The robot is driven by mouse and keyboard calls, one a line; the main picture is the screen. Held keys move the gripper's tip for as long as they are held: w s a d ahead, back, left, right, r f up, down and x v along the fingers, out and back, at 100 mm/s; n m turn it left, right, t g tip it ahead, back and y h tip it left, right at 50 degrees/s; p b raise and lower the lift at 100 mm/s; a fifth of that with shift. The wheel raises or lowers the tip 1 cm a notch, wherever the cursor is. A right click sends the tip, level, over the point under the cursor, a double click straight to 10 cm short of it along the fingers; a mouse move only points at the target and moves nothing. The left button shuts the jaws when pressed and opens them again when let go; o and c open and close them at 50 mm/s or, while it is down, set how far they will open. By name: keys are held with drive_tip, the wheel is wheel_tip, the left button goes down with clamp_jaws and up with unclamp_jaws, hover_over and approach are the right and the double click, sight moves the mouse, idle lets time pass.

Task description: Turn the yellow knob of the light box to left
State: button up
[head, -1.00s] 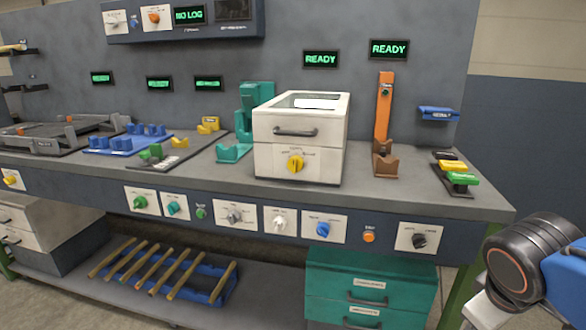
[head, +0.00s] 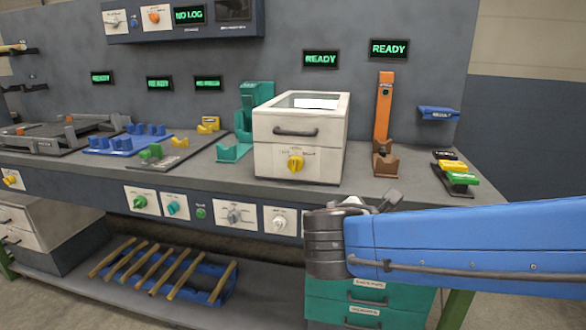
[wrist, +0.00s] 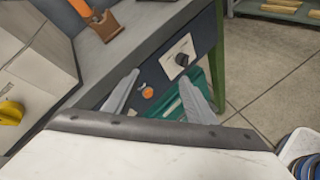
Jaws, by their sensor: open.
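The light box (head: 268,158) is a white box with a dark handle and a pale glowing top, standing on the workbench in the head view. Its yellow knob (head: 295,164) is on the lower front face. The knob also shows at the left edge of the wrist view (wrist: 10,112). My gripper (wrist: 160,95) is open and empty, its two grey fingers apart. In the wrist view it points at the bench's front panel, to the right of the light box and apart from the knob. In the head view my blue arm hides part of the bench front.
The bench front panel carries several other knobs, such as a black knob (wrist: 182,60) and an orange button (wrist: 148,92). An orange stand (head: 383,120) is right of the light box. A teal stand (head: 235,150) is on its left. Bench top before the box is narrow.

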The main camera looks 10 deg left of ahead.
drive_tip(key=a+r+n+t+y, duration=0.1)
drive_tip(key=a+r+n+t, duration=0.1)
drive_tip(key=a, duration=0.4)
drive_tip(key=a+r+n+t+y, duration=0.1)
drive_tip(key=a+r+n+t, duration=0.15)
drive_tip(key=a, duration=0.35)
drive_tip(key=n+t+y, duration=0.3)
drive_tip(key=n, duration=0.2)
approach(294, 166)
drive_tip(key=shift+g, duration=0.25)
drive_tip(key=w, duration=0.9)
drive_tip(key=shift+d+r, duration=0.25)
drive_tip(key=shift+d, duration=0.1)
drive_tip(key=c, duration=1)
